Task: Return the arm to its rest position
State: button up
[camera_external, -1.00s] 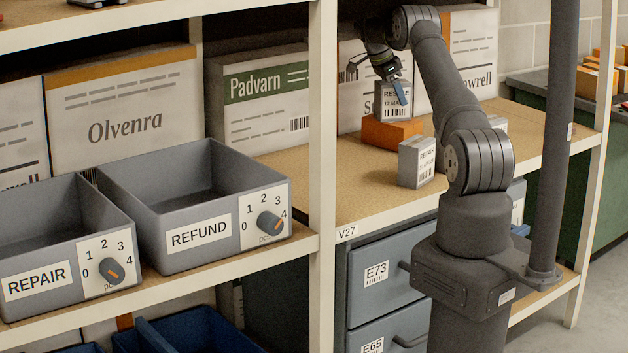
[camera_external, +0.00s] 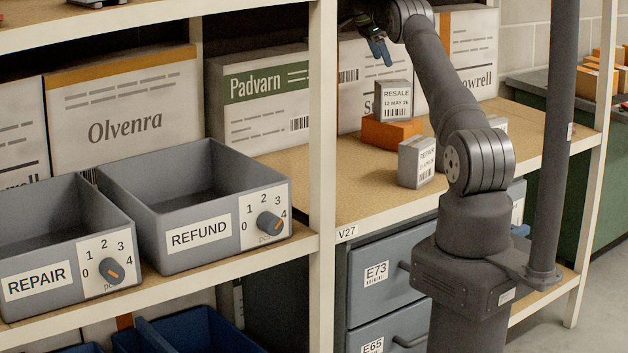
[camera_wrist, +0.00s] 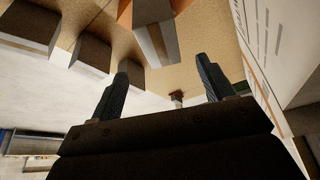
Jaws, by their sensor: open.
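My gripper (camera_external: 379,50) is at the top of the external view, above and slightly left of the grey box labelled RESALE (camera_external: 393,101). That box stands upright on an orange block (camera_external: 388,133) on the shelf. My gripper is apart from the box and holds nothing. In the wrist view, its two dark fingers (camera_wrist: 165,92) are spread wide with nothing between them. A grey box on an orange block shows beyond the fingers at the top of the wrist view (camera_wrist: 158,42). Part of my wrist is hidden at the top edge of the external view.
A grey box labelled REPAIR (camera_external: 416,161) stands on the shelf in front of the orange block. Grey bins labelled REPAIR (camera_external: 62,225) and REFUND (camera_external: 160,225) stand at the left. A white post (camera_external: 322,180) separates them from my arm. Large cartons (camera_external: 262,100) line the back.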

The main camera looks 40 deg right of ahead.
aim_at(396, 81)
jog(key=shift+f, duration=0.1)
jog(key=x, duration=1.2)
jog(key=shift+s+d, duration=0.1)
notch_tip(396, 81, up, 3)
jog(key=shift+f, duration=0.15)
jog(key=shift+r, duration=0.6)
jog(key=shift+f, duration=0.1)
